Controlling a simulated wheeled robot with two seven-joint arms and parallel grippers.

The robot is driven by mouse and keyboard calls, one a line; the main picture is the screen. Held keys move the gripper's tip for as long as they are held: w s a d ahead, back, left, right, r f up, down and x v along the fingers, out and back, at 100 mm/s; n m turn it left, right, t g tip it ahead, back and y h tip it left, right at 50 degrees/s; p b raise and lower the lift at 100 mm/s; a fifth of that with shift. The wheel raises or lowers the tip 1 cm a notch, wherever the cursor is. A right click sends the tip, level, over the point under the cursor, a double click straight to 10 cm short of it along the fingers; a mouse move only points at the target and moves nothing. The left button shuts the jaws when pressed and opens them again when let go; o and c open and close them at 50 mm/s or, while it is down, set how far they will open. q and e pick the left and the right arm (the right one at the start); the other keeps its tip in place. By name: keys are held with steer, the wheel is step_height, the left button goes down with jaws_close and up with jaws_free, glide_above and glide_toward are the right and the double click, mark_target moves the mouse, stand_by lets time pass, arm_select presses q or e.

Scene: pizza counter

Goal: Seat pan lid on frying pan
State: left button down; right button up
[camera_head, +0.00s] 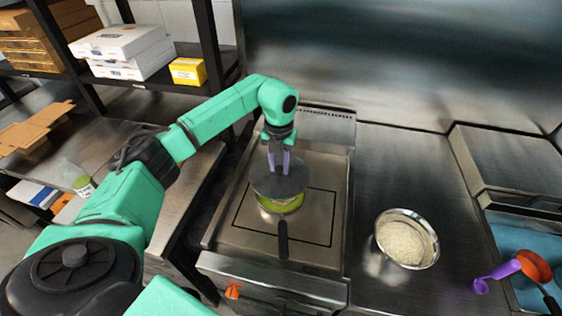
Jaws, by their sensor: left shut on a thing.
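The frying pan (283,204) sits on the steel cooktop, with a yellow-green body and a dark handle pointing toward me. The dark round pan lid (264,184) is over the pan and covers most of its top. The lid looks shifted to the upper left, and the pan's front rim shows below it. I cannot tell whether the lid touches the rim. My left gripper (278,167) points down with purple fingers and is shut on the lid at its top. The lid's knob is hidden between the fingers. My right gripper is not in view.
A steel bowl (383,240) of white shredded food stands on the counter right of the cooktop. A purple scoop (497,275) and an orange-red utensil (535,266) lie at the far right. A shelf with white boxes (122,47) and a yellow box (188,71) is at upper left.

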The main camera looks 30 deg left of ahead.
mark_target(281, 175)
arm_select(q)
steer(key=shift+w+f, duration=0.1)
steer(key=shift+f, duration=0.15)
steer(key=f+b, duration=0.1)
steer(key=w+f+b, duration=0.1)
steer(key=f, duration=0.1)
steer(key=shift+w, duration=0.2)
steer(key=shift+s+f+b, duration=0.1)
steer(key=shift+f+b, duration=0.2)
steer(key=shift+s+f+b, duration=0.15)
steer(key=shift+f+b, duration=0.15)
steer(key=shift+f, duration=0.45)
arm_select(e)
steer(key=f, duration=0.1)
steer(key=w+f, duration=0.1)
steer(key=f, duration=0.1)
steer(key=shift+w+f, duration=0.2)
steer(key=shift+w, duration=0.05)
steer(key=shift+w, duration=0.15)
